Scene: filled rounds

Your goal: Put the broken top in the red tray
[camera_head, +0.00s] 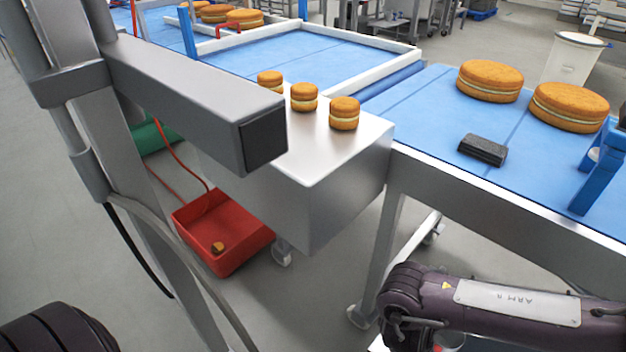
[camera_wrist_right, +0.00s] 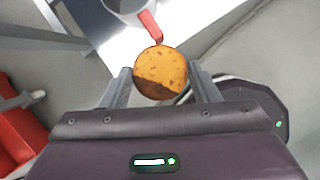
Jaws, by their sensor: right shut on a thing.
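The broken top (camera_wrist_right: 160,70) is a round, golden-brown piece with a dark brown patch along its lower edge in the right wrist view. My right gripper (camera_wrist_right: 161,76) is shut on it, one finger on each side. In the head view my right arm comes in at the lower right, and its gripper and the piece cannot be made out. The red tray (camera_head: 188,222) is on the floor left of the steel stand, with a small brown piece (camera_head: 218,247) inside. A red edge, likely the tray (camera_wrist_right: 22,133), shows at the left of the right wrist view. My left gripper is out of view.
Several small filled rounds (camera_head: 304,97) stand on the steel stand (camera_head: 345,180). Large rounds (camera_head: 490,80) and a dark block (camera_head: 483,149) are on the blue belt (camera_head: 440,95). A grey container with a red-handled tool (camera_wrist_right: 150,26) is beyond the held piece.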

